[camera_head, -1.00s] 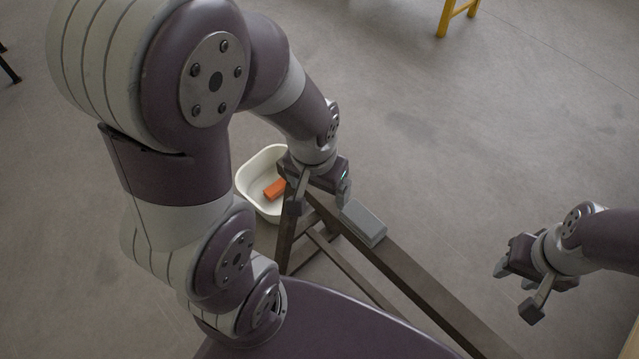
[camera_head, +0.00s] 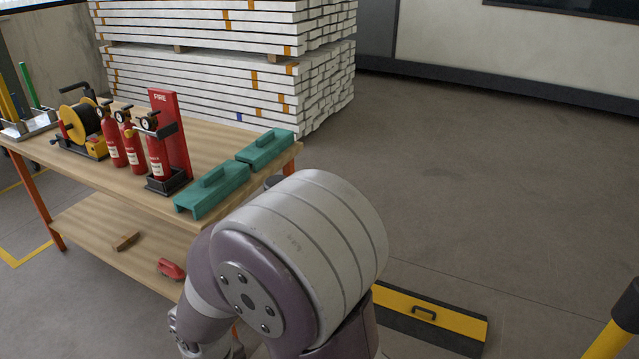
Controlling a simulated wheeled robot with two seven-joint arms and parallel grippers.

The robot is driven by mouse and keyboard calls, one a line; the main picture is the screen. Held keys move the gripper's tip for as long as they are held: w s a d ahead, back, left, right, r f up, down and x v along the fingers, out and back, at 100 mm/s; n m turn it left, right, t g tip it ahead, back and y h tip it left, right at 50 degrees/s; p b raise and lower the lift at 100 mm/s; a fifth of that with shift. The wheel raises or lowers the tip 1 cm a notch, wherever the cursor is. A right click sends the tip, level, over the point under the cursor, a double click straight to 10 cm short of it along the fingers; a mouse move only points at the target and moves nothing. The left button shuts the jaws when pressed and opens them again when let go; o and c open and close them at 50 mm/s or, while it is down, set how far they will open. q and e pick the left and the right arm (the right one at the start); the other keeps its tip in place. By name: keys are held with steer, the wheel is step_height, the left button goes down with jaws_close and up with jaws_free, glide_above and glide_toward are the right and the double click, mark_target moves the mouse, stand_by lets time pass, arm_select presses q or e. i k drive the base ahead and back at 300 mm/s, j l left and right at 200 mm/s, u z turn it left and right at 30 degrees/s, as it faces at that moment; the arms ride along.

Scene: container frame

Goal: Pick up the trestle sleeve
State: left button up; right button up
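The trestle and its sleeve are not in view at this moment. One of my arms fills the lower middle of the head view, its big pale, ribbed shoulder and purple links in front of the workbench's near right end. Its wrist end runs down to the bottom edge, and I cannot make out a gripper on it. My other gripper is out of the picture.
A wooden workbench (camera_head: 140,176) holds red fire extinguishers (camera_head: 157,158), teal toolboxes (camera_head: 210,191) and a yellow cable reel (camera_head: 82,124). Stacked white boards (camera_head: 210,85) stand behind. The floor beyond is clear.

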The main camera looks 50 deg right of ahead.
mark_target(213, 186)
steer(key=z, duration=1.15)
